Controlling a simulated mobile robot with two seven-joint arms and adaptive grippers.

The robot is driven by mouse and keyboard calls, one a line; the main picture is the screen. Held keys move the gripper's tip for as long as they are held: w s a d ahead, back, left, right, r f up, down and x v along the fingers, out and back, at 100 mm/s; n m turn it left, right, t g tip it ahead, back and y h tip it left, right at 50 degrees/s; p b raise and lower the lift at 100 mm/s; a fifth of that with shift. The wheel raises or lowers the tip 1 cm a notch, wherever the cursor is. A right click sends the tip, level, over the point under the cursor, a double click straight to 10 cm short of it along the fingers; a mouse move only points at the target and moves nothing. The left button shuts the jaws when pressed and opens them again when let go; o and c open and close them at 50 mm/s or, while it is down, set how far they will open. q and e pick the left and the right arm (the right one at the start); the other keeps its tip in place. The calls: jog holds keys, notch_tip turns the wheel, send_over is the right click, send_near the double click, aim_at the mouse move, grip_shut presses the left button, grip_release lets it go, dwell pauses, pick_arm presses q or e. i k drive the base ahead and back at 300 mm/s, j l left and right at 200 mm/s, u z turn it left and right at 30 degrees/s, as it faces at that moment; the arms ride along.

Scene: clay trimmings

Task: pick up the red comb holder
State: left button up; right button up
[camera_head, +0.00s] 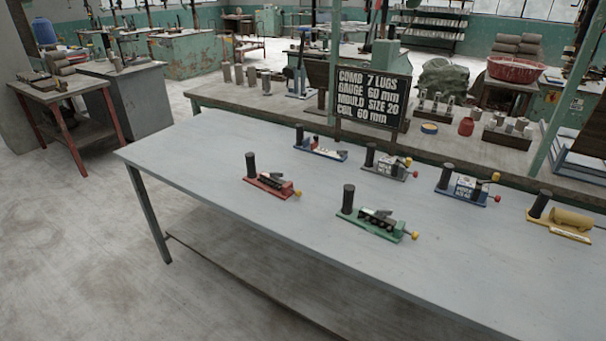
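The red comb holder (269,184) lies on the left part of the grey table (200,164). It has a flat red base, a black upright cylinder at its left end, a dark piece on top and a small yellow knob at its right end. A green holder (375,222) of like form lies to its right and nearer to me, apart from it. Neither of my grippers shows in the head view.
A dark sign (369,98) stands at the back. The table's left end and front are bare.

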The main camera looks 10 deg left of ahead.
aim_at(279, 187)
jog(key=i+j+z, duration=0.15)
jog(key=j, duration=0.15)
jog(key=i+j+z, duration=0.15)
jog(key=j, duration=0.15)
jog(key=j+z, duration=0.15)
jog(key=j, duration=0.15)
jog(key=i+j, duration=0.1)
jog(key=j, duration=0.4)
jog(key=i+j+z, duration=0.1)
jog(key=j, duration=0.35)
jog(key=i, duration=0.05)
